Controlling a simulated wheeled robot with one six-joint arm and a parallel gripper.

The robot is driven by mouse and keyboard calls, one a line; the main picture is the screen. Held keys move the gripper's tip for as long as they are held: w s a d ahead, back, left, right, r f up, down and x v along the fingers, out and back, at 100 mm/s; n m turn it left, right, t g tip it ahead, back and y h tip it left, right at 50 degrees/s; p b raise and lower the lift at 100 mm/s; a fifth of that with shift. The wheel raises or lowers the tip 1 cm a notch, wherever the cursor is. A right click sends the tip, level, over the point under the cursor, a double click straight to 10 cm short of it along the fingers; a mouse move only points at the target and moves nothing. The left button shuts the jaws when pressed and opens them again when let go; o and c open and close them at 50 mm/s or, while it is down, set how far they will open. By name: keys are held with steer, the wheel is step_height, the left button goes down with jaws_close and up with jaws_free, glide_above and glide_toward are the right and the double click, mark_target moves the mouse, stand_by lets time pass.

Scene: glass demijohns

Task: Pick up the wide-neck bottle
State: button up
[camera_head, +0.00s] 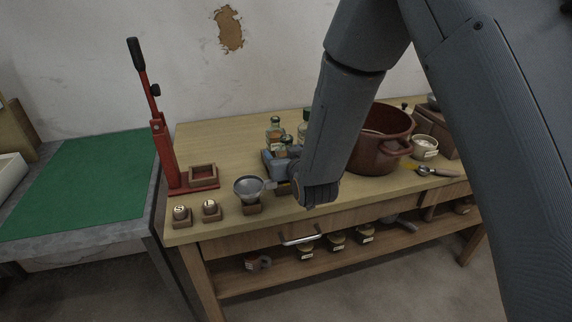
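A glass bottle (275,131) with a pale label stands on the wooden table, just behind my gripper. A second bottle (304,124) stands to its right, partly covered by my arm. At this size I cannot tell which of them has the wide neck. My gripper (279,163) is low over the table in front of the bottles, beside my wrist. Its fingers are too small and too hidden to tell whether they are open or touch a bottle.
A grey funnel (249,187) stands at the table's front edge, close left of my gripper. Left are a red lever press (163,150) and two stoppers, marked S (181,213) and L (211,209). A brown pot (379,155) stands right of my arm. Jars sit on the lower shelf.

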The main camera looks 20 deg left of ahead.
steer(key=shift+w+a+f, duration=0.1)
steer(key=shift+w+a, duration=0.05)
steer(key=c, duration=1.5)
